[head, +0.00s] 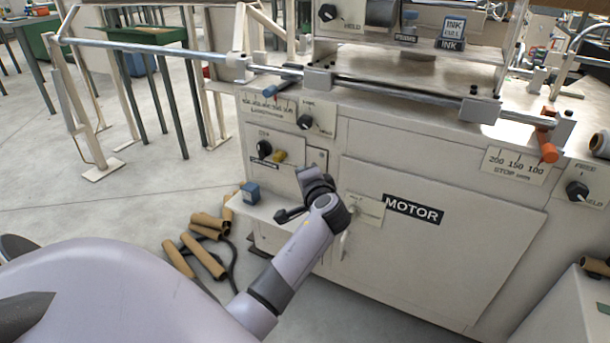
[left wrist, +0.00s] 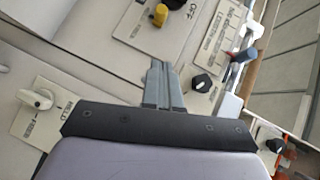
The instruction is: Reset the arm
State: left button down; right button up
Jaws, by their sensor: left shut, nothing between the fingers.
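My left arm (head: 292,262) comes in from the lower left in the head view and reaches up in front of the winder's cabinet. Its far end, with my left gripper (head: 308,180), shows small and dark before the lower panel, left of the MOTOR door (head: 440,225). In the left wrist view the gripper (left wrist: 158,68) is shut and empty, its two fingers side by side over the pale panel. Whether the fingertips touch the panel cannot be told. My right gripper is not in view.
A black knob (head: 264,148) and a yellow knob (head: 279,156) sit on the cabinet front. A blue block (head: 251,193) rests on a low ledge. Cardboard tubes (head: 203,256) lie on the floor. A metal rail (head: 150,48) runs along the top.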

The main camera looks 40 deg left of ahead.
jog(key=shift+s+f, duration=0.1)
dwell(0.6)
